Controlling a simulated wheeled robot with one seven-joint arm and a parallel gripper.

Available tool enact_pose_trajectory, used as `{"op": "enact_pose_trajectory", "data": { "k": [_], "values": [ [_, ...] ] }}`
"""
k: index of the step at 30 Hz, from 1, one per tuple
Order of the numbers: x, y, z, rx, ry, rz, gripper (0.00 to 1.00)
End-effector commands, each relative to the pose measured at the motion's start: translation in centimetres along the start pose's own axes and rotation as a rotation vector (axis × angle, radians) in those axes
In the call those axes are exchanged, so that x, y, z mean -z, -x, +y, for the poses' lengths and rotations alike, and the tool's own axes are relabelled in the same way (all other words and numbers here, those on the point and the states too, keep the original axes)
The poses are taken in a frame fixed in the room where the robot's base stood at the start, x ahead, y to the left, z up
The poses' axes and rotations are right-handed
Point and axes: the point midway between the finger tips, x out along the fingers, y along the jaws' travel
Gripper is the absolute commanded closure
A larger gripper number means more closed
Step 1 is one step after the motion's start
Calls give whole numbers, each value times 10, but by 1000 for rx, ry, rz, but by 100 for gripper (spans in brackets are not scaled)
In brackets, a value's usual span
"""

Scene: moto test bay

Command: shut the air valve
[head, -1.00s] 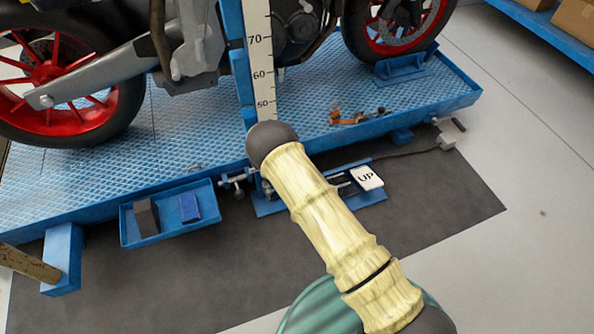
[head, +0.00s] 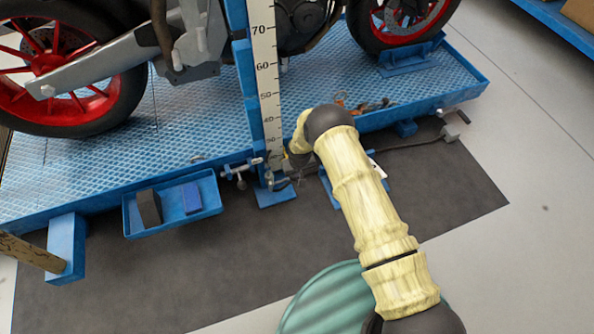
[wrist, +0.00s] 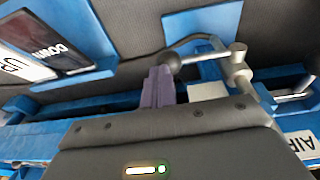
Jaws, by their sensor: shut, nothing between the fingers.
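The air valve (head: 240,172) is a small silver fitting on the front edge of the blue lift, left of the measuring post. My gripper (head: 281,184) is low by the foot of the post, just right of the valve. Its shut, empty fingers (wrist: 158,75) are close beside the knob; I cannot tell whether they touch it.
The UP and DOWN pedal plates (wrist: 50,57) lie to one side of my fingers. A blue tray (head: 172,203) with dark blocks hangs left of the valve. The ruler post (head: 268,100) rises close behind my gripper. The motorcycle stands on the platform (head: 190,125).

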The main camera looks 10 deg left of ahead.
Motion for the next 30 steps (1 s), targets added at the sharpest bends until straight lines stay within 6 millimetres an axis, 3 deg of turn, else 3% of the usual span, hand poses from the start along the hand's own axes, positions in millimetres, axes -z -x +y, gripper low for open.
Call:
{"op": "enact_pose_trajectory", "data": {
  "k": [19, 30],
  "values": [
    [-1, -2, 0, 2, 0, 0, 100],
    [1, 37, 8, -2, 3, 0, 100]
  ]
}}
